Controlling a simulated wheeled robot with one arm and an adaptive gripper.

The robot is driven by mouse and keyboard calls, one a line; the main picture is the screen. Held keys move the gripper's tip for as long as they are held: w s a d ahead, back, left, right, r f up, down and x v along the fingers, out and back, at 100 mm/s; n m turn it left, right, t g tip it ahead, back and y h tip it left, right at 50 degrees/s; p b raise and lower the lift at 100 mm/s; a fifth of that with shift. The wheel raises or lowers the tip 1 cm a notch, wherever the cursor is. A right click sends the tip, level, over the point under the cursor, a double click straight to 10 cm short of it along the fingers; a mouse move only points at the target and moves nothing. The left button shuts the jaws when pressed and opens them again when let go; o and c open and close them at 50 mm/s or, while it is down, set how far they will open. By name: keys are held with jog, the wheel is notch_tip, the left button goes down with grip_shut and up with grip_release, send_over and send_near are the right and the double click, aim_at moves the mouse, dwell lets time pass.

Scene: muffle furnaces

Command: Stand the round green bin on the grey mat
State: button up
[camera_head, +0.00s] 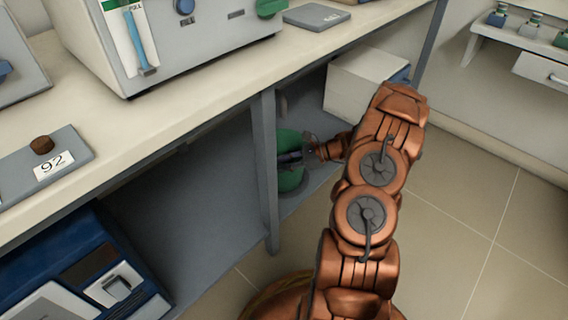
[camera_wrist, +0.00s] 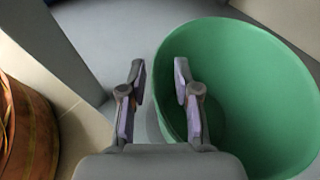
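The round green bin (camera_head: 291,180) stands upright on the grey lower shelf under the bench, partly hidden by a bench leg and my gripper. In the wrist view the open-topped, empty-looking bin (camera_wrist: 270,90) fills the right side. My gripper (camera_head: 290,158) is at the bin. In the wrist view my gripper (camera_wrist: 160,85) is open, with one finger over the bin's opening and the other outside its left rim.
A bench leg (camera_head: 266,170) stands just left of the bin. A white box (camera_head: 358,88) is behind it on the right. Another grey slab (camera_head: 65,160), marked 92, bears a brown object. A furnace (camera_head: 170,40) stands on the bench. The floor at right is clear.

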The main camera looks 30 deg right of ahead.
jog(key=shift+r, duration=0.15)
jog(key=p+v, duration=0.4)
jog(key=v, duration=0.8)
jog(key=shift+a, duration=0.1)
